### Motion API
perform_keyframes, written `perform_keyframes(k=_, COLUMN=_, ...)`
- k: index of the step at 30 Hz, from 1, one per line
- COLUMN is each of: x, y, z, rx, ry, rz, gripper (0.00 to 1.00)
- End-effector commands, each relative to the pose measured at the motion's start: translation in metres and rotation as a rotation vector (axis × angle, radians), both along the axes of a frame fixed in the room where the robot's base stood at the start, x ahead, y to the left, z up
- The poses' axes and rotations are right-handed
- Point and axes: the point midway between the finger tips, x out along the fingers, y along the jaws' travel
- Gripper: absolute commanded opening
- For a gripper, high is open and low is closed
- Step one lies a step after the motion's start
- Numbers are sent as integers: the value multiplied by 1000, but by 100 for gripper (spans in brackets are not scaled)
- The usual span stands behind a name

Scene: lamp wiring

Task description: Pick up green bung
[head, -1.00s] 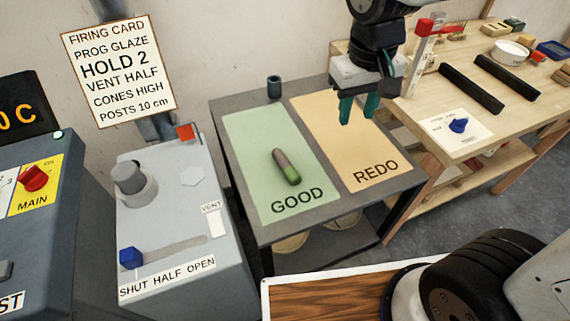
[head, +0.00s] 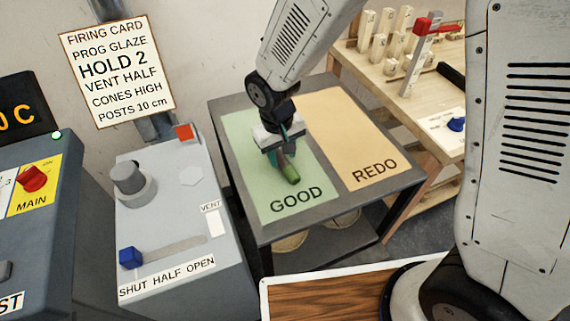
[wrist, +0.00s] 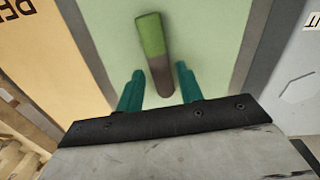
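The green bung (head: 288,172) lies on its side on the green GOOD mat (head: 243,135). In the wrist view the bung (wrist: 153,45) has a green end and a brownish-grey end, with the brownish end nearer my gripper. My gripper (head: 275,155) is over the GOOD mat and partly hides the bung in the head view. In the wrist view its two teal fingers (wrist: 158,85) are apart, and the bung's brownish end lies between their tips. I cannot tell whether the fingers touch it.
The yellow REDO mat (head: 345,135) is empty beside the GOOD mat. The grey vent box (head: 160,210) stands left of the table. A wooden bench (head: 350,60) with several pale posts is behind at the right. My arm hides part of the bench.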

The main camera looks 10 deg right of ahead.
Motion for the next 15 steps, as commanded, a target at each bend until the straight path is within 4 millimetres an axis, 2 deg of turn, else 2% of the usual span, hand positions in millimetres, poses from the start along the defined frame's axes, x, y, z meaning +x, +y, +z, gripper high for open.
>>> perform_keyframes(k=3, x=0, y=-3, z=-18, rx=-1, ry=3, rz=-1, gripper=37)
perform_keyframes(k=6, x=0, y=-3, z=-25, rx=0, ry=1, rz=0, gripper=37)
perform_keyframes(k=13, x=1, y=-3, z=-26, rx=0, ry=-1, rz=0, gripper=37)
perform_keyframes(k=14, x=1, y=-3, z=-26, rx=0, ry=-1, rz=0, gripper=31)
perform_keyframes(k=15, x=1, y=-3, z=-26, rx=0, ry=-1, rz=0, gripper=20)
